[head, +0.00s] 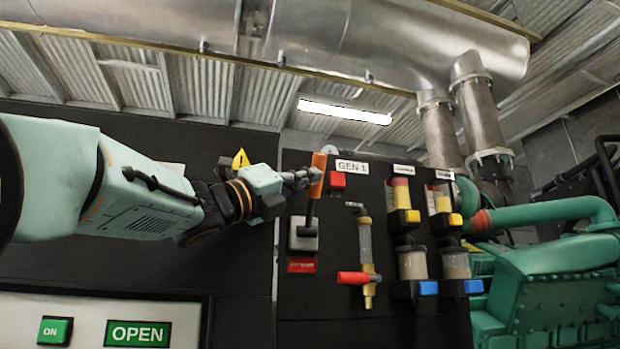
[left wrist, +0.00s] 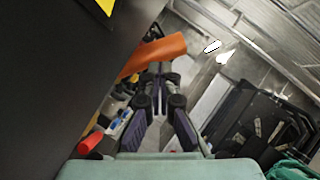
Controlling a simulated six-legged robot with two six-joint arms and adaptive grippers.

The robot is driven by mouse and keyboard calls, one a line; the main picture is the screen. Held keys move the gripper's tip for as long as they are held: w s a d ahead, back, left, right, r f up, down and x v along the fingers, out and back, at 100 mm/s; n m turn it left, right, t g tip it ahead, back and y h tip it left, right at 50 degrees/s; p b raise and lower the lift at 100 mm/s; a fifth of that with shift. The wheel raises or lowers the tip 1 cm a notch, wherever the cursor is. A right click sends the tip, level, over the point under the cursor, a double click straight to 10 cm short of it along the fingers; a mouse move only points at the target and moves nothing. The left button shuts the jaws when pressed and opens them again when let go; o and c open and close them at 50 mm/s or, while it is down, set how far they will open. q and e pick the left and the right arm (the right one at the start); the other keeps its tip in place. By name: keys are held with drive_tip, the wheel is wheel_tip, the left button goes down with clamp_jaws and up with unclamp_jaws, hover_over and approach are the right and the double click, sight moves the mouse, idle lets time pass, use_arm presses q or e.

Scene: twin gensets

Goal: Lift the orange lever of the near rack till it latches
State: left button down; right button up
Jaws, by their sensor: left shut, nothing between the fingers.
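The orange lever (head: 318,176) is on the black rack panel labelled GEN 1. Its orange grip is at the top of a dark arm that rises nearly upright from a grey base (head: 303,235). My left gripper (head: 309,177) is shut with nothing between its fingers. Its fingertips are right at the left side of the orange grip; I cannot tell if they touch it. In the left wrist view the orange grip (left wrist: 156,55) lies across just beyond the closed fingertips (left wrist: 160,80). Whether the lever is latched cannot be seen. My right gripper is not in view.
Right of the lever, the panel carries a valve with a red handle (head: 353,278) and several cups with yellow and blue tabs. A red block (head: 337,180) sits close to the grip. A green engine (head: 550,275) stands at right. A white panel with an OPEN sign (head: 138,333) is below my arm.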

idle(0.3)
use_arm(q)
drive_tip(key=v, duration=0.7)
drive_tip(key=shift+s+a, duration=0.2)
drive_tip(key=shift+a, duration=0.05)
drive_tip(key=shift+w+d+f, duration=0.1)
drive_tip(key=shift+d, duration=0.05)
